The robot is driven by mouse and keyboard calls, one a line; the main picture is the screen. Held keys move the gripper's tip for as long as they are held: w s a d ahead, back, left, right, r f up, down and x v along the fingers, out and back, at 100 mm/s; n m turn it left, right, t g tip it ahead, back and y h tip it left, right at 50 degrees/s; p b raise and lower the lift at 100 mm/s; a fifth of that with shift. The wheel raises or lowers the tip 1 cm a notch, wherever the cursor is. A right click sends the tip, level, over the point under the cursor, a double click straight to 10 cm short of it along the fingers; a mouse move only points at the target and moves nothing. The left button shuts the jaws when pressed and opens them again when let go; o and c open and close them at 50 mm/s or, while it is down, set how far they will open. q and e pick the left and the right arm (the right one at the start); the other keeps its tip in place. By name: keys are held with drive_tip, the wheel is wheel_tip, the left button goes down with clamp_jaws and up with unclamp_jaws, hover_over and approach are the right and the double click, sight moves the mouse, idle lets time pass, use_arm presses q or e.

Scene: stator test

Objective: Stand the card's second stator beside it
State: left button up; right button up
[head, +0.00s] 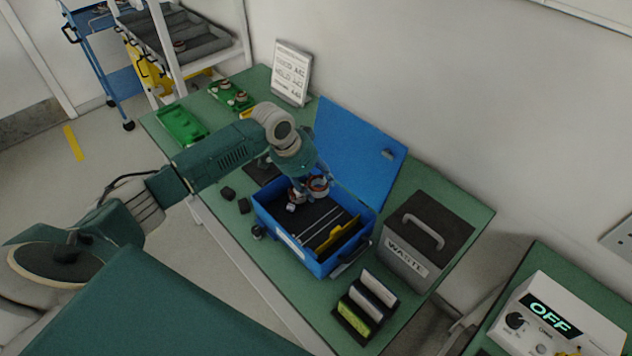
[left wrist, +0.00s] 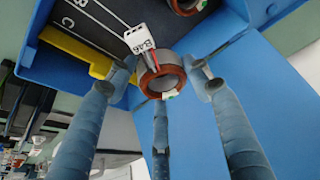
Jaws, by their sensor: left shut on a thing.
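My left gripper (head: 306,178) reaches over the open blue case (head: 287,237). Its fingers (left wrist: 160,95) are shut around a stator (left wrist: 162,76), a copper-coloured ring with a grey core. A white labelled connector (left wrist: 141,38) hangs by red and dark wires beside it. Another stator (left wrist: 188,4) shows at the top edge of the left wrist view, in the case. In the head view two rings sit close together under the gripper, one of them at the right (head: 319,187). A white printed card (head: 292,70) stands at the table's back. My right gripper is not in view.
The case has dark lettered slots and a yellow divider (head: 337,234); its lid (head: 352,145) stands open. A grey waste bin (head: 408,262) stands to the right. An empty green tray (head: 182,126) and a green tray with parts (head: 231,95) lie at the far left.

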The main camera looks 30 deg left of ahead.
use_arm(q)
drive_tip(key=f+b, duration=0.6)
drive_tip(key=shift+d+f, duration=0.2)
drive_tip(key=shift+f, duration=0.05)
drive_tip(key=shift+f+b, duration=0.45)
drive_tip(key=shift+f, duration=1.1)
drive_tip(key=shift+f, duration=0.2)
drive_tip(key=shift+f, duration=0.3)
